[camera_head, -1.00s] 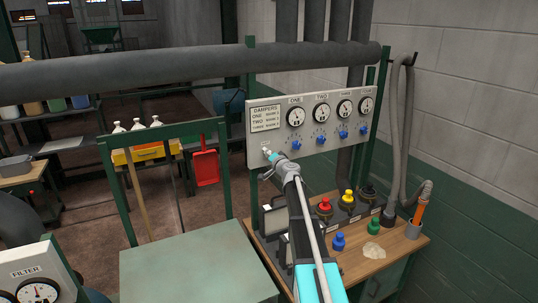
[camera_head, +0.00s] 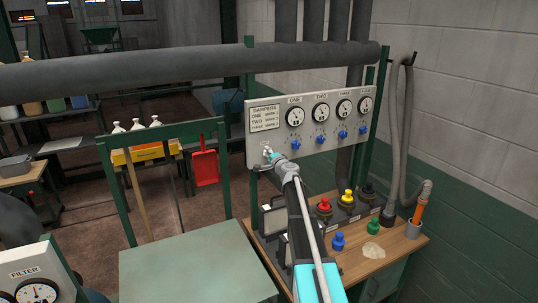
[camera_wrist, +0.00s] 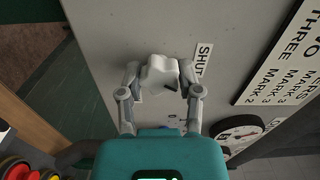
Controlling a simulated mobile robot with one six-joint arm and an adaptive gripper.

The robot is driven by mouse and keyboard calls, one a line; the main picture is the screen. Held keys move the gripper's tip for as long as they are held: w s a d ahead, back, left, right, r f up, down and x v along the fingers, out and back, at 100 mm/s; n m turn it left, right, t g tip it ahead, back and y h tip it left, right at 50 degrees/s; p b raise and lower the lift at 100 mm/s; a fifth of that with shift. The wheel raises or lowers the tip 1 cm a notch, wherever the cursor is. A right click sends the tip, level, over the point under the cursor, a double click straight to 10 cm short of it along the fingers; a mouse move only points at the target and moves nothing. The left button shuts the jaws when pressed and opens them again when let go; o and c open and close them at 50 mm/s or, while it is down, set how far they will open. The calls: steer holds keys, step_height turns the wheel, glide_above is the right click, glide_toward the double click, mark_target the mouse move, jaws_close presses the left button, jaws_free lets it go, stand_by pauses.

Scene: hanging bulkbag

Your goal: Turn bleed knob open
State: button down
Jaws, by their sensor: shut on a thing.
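The white bleed knob (camera_wrist: 160,72) sticks out of the grey panel in the wrist view, with a small SHUT label (camera_wrist: 203,58) beside it. My gripper (camera_wrist: 160,84) has one finger on each side of the knob and is shut on it. In the head view my gripper (camera_head: 269,155) is at the lower left of the damper panel (camera_head: 310,150), under the DAMPERS sign (camera_head: 264,117). There the knob is small and mostly covered by the gripper. The knob's exact turn angle is hard to tell.
Several gauges with blue knobs (camera_head: 343,134) line the panel to the right. Red (camera_head: 324,206), yellow (camera_head: 347,197), blue (camera_head: 338,241) and green (camera_head: 374,227) knobs stand on the wooden bench (camera_head: 400,247) below. A thick grey pipe (camera_head: 180,72) crosses above. A green table (camera_head: 195,270) stands at left.

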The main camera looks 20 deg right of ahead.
steer(key=m, duration=0.4)
steer(key=shift+m, duration=0.3)
steer(key=m, duration=0.4)
steer(key=shift+a, duration=0.1)
steer(key=m, duration=0.5)
steer(key=shift+f, duration=0.1)
steer(key=shift+m, duration=2)
steer(key=shift+c, duration=1.3)
jaws_free()
